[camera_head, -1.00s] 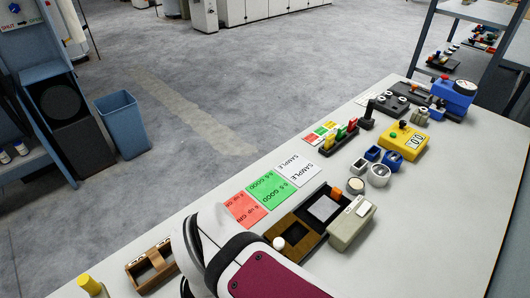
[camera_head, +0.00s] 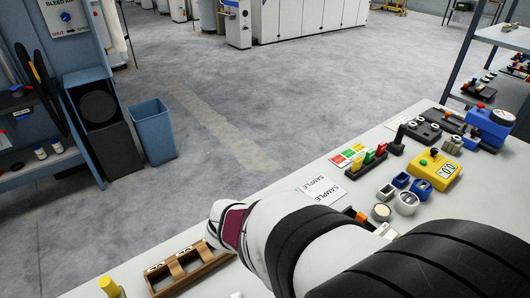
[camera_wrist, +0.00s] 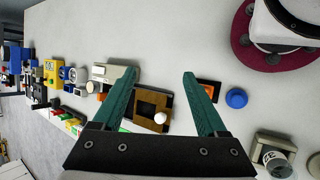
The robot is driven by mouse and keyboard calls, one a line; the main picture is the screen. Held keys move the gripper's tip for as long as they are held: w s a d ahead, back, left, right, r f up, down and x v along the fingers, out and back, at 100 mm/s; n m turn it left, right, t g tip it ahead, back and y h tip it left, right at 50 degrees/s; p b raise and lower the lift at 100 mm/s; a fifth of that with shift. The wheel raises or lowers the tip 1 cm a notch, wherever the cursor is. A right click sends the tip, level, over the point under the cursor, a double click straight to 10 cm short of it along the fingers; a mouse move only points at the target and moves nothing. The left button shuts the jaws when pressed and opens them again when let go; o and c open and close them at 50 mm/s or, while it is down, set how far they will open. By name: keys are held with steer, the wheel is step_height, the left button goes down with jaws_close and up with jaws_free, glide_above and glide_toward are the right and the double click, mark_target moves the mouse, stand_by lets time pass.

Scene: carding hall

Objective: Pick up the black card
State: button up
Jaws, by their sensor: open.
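I cannot pick out the black card for certain. My gripper (camera_wrist: 146,74) is open and empty in the wrist view, its two green fingers spread above the bench. A brown piece with a dark square (camera_wrist: 149,104) shows between and below the fingers, with a white ball (camera_wrist: 160,118) at its lower edge. A dark piece with an orange part (camera_wrist: 208,90) lies beside the right finger, partly hidden by it. In the head view my arm hides the gripper and most of the bench below it.
A grey box (camera_wrist: 122,76) lies behind the left finger. A blue round knob (camera_wrist: 236,98) is to the right. Bare bench shows across the top of the wrist view.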

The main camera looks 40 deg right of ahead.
steer(key=w+d+n+g+h, duration=0.15)
steer(key=d+n+h, duration=0.3)
steer(key=d, duration=0.45)
steer(key=w+d+f+n+t+h, duration=0.1)
steer(key=w+d+f+n+t, duration=0.1)
steer(key=w+d+f+n, duration=0.1)
steer(key=w+d+f+n+t+h, duration=0.1)
steer(key=w+d+f+n+t, duration=0.1)
steer(key=n, duration=0.4)
steer(key=w+d+f+n+t+h, duration=0.1)
steer(key=w+d+f+n+t, duration=0.1)
steer(key=w+d+f+n, duration=0.2)
steer(key=shift+d+f+n, duration=0.2)
steer(key=shift+f+n, duration=0.25)
steer(key=shift+f, duration=0.8)
steer(key=x, duration=1)
steer(key=w+x, duration=0.1)
steer(key=x, duration=0.5)
steer(key=shift+a+f, duration=0.2)
steer(key=shift+f, duration=0.1)
jaws_close()
